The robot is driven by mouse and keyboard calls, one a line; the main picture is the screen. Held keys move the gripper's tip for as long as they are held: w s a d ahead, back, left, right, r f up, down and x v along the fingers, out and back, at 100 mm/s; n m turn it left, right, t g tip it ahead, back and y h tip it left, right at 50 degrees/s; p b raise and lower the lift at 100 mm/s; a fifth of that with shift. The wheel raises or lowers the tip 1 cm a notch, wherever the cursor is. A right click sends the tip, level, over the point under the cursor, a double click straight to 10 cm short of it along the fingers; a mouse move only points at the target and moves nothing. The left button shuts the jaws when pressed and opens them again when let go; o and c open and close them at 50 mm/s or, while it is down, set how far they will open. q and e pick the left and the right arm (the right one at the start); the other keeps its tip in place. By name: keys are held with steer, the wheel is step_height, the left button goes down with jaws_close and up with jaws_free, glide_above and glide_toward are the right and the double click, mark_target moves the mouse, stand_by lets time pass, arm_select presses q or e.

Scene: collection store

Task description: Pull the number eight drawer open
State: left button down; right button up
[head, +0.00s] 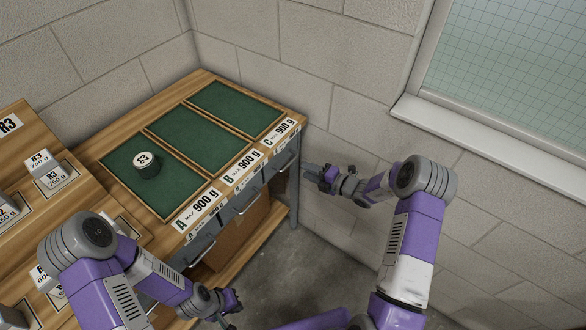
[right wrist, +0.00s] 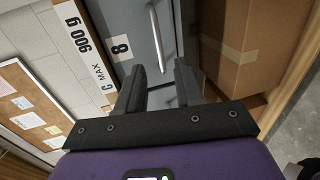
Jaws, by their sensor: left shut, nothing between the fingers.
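The number eight drawer (right wrist: 140,50) is a grey front with a white 8 label in the right wrist view, under the "C max 900 g" strip. Its pale bar handle (right wrist: 160,38) lies just beyond my right fingertips. In the head view the drawer's handle (head: 286,160) shows below label C, at the cabinet's far right end. The drawer looks closed. My right gripper (head: 308,172) is open beside this drawer; in the right wrist view its two fingers (right wrist: 158,75) stand apart, with nothing visible between them. My left gripper (head: 232,301) is shut and empty, low in front of the cabinet.
Other drawers with handles (head: 246,203) sit below. A cardboard box (right wrist: 235,45) is beside the drawer in the wrist view. Block wall and window sill (head: 480,140) are at right.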

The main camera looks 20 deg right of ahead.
steer(key=b+x, duration=0.2)
steer(key=x, duration=0.5)
steer(key=shift+w, duration=0.15)
steer(key=shift+a, duration=0.1)
jaws_close()
stand_by(1.1)
